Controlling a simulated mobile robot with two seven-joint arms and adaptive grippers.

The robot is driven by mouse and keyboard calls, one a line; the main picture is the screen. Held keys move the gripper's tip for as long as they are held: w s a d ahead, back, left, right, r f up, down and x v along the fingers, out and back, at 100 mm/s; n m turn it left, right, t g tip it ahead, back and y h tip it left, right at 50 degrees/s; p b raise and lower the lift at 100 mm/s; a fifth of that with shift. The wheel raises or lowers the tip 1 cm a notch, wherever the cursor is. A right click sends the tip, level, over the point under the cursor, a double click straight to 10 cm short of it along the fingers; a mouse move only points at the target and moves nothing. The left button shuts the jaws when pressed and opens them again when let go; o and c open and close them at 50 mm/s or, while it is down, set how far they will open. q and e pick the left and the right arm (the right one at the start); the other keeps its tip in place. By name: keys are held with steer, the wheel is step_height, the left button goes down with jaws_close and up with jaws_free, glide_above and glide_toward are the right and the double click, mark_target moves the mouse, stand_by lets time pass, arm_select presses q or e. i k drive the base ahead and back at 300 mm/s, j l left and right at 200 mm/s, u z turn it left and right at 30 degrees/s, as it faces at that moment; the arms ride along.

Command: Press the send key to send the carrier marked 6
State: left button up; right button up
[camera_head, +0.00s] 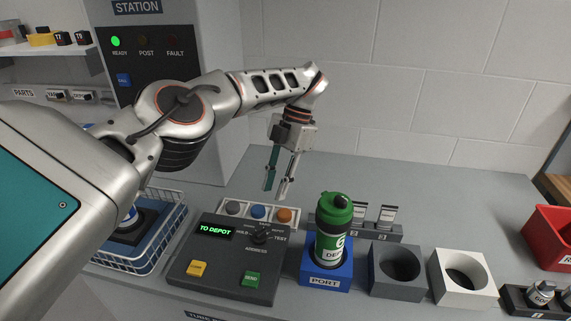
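The control box (190,245) has a lit display (215,231) reading "TO DEPOT", a black knob (262,236), a yellow key (197,268) and a green key (251,279), whose small label looks like "SEND". A green-capped carrier (333,220) stands upright in the blue port block (325,279); its white band shows "DEP" and a partly visible mark that looks like a 6. My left gripper (277,191) points down, open and empty, above and behind the control box and left of the carrier. My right gripper is out of view.
A tray of grey, blue and orange caps (262,203) lies behind the box. A wire basket (165,250) stands left. Dark grey (380,285) and white (450,292) holders and a red bin (550,235) stand right. The station panel (150,60) shows READY lit.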

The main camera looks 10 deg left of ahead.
mark_target(251, 280)
steer(key=k, duration=1)
